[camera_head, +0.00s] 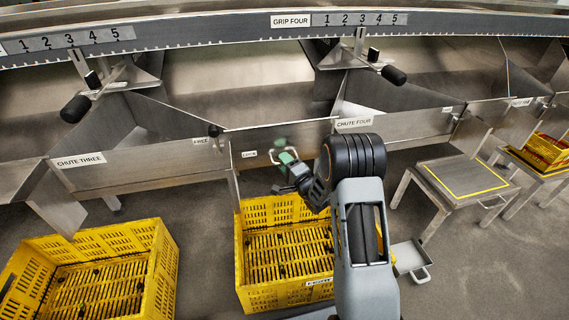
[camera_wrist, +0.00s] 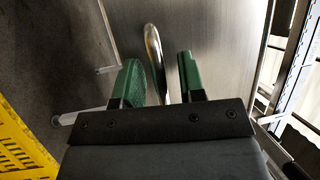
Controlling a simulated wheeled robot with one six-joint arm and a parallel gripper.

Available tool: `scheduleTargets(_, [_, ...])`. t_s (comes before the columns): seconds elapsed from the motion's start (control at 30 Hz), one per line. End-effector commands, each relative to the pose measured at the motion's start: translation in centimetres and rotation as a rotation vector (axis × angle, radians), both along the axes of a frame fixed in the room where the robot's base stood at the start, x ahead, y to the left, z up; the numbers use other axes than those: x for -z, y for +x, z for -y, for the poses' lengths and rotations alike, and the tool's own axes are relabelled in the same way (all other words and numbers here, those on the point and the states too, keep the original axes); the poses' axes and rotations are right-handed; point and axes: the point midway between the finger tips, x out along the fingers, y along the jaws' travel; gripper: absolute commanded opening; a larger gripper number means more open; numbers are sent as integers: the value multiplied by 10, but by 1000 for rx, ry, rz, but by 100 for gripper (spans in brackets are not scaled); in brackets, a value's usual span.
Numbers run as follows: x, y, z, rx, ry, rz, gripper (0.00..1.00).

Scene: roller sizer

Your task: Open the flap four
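The steel flap (camera_head: 305,138) stands below the sizer, beside the CHUTE FOUR label (camera_head: 354,123). I take this panel to be flap four. A bent metal handle (camera_head: 274,153) shows on it, and in the wrist view the handle (camera_wrist: 153,52) is a shiny upright bar. My gripper (camera_head: 284,158) is at the flap's front. Its green fingers (camera_wrist: 160,80) are open, one on each side of the bar.
A yellow crate (camera_head: 243,262) stands below my gripper, and another (camera_head: 160,262) stands at left. A stand with a yellow-outlined top (camera_head: 462,175) is at right.

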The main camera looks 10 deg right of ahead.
Motion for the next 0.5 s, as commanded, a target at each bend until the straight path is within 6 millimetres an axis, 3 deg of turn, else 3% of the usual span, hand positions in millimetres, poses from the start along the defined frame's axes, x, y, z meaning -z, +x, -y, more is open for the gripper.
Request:
scheduleTargets(0.07, [0,0,0,0,0,0,35])
scheduleTargets(0.4, [0,0,0,0,0,0,2])
scheduleTargets(0.5, [0,0,0,0,0,0,0])
